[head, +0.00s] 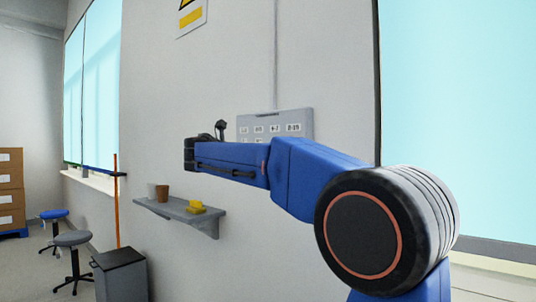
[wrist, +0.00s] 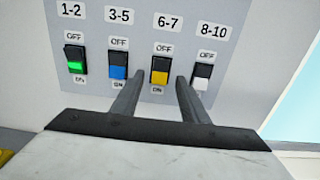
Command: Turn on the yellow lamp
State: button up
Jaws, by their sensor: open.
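A grey switch panel (head: 300,122) is on the wall, partly hidden behind my arm in the head view. In the wrist view, the panel (wrist: 215,75) shows several rocker switches, each with a dark upper half under an OFF label. The yellow switch (wrist: 160,77) is under the label 6-7, with ON below it. My gripper (wrist: 158,82) is open and empty, its fingers in front of the panel. The yellow switch appears between the fingertips; I cannot tell whether they touch anything. No yellow lamp is in view.
The green switch (wrist: 75,66), blue switch (wrist: 118,72) and white switch (wrist: 202,77) sit beside the yellow one. A wall shelf (head: 175,212) holds a yellow object (head: 196,208) and cups. A dark bin (head: 120,272) and stools (head: 72,240) stand at the left.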

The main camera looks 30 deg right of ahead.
jog(key=shift+x, duration=1.25)
grip_shut()
jog(key=shift+f+h, duration=0.2)
jog(key=shift+h, duration=0.2)
grip_release()
jog(key=shift+a, duration=0.1)
